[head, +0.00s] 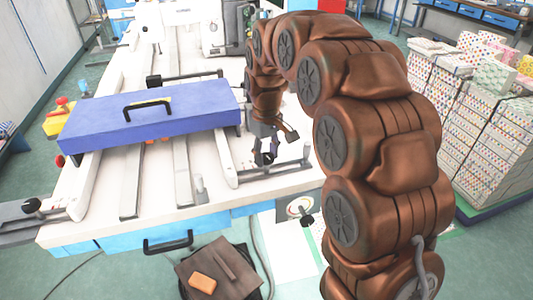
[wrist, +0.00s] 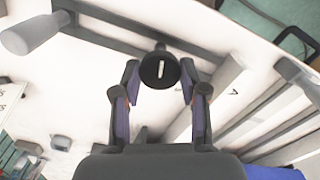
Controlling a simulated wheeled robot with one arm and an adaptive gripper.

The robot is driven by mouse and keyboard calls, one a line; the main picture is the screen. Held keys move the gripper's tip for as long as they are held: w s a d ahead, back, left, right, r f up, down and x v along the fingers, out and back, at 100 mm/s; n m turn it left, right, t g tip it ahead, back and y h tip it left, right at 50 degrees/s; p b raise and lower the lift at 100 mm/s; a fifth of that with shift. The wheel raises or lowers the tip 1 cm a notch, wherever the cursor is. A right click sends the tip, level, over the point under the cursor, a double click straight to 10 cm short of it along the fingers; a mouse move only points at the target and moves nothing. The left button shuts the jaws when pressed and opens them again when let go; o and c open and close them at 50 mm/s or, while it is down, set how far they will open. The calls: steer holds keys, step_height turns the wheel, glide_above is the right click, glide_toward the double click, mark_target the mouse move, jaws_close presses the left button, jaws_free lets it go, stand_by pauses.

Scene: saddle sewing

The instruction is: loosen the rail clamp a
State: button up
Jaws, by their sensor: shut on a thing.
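In the wrist view a round black knob (wrist: 160,68) with a short white mark, nearly upright in the picture, sits on a dark grey bar (wrist: 110,22). I take it to be the knob of rail clamp a; no label shows. My gripper (wrist: 160,78) has one finger at each side of the knob and is shut on it. In the head view my gripper (head: 265,156) is low over the right part of the white table, by a grey rail. The knob cannot be made out clearly there.
A blue box-like cover (head: 190,108) with a black handle lies across the rails left of my gripper. Grey rails (head: 180,170) run along the white table (head: 105,215). Another black knob (head: 307,220) sticks out at the front right. Stacked patterned boxes (head: 485,150) stand at right.

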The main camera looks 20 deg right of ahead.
mark_target(266, 156)
steer(key=o, duration=1.1)
steer(key=shift+o, duration=0.2)
steer(key=shift+r, duration=0.1)
step_height(266, 156, up, 12)
